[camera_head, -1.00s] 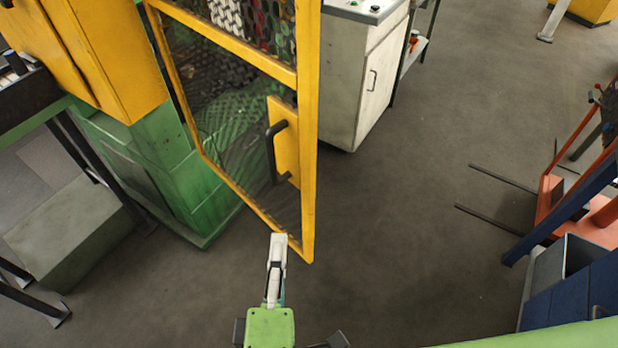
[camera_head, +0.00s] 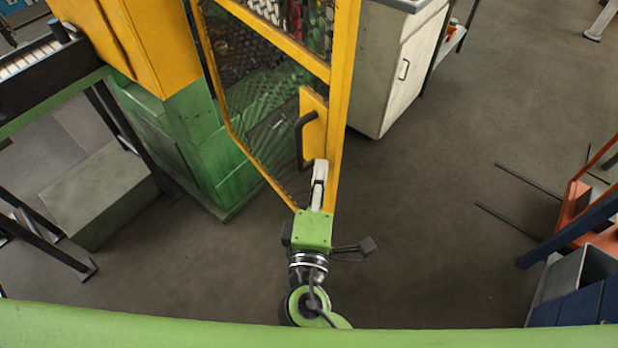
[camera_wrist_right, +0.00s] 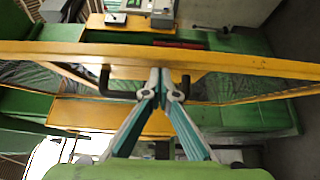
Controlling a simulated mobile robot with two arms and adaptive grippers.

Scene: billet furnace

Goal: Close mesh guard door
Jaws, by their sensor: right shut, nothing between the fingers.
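The mesh guard door (camera_head: 342,100) has a yellow frame with mesh panels and stands swung open from the green and yellow machine. Its black handle (camera_head: 301,140) sits on a yellow plate near the free edge. My right gripper (camera_head: 319,166) is shut and empty, its tips close to the lower end of the handle and the frame's edge. In the right wrist view the shut fingertips (camera_wrist_right: 160,76) overlap the yellow frame bar (camera_wrist_right: 240,62), with the dark handle (camera_wrist_right: 105,80) passing behind the fingers. Whether they touch the door is unclear. My left gripper is out of view.
The machine's green base (camera_head: 200,160) stands left of the door, with a grey box (camera_head: 98,195) beside it. A white cabinet (camera_head: 400,75) stands behind the door. An orange pallet truck (camera_head: 585,205) and blue bin (camera_head: 590,305) are at right. Floor between is open.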

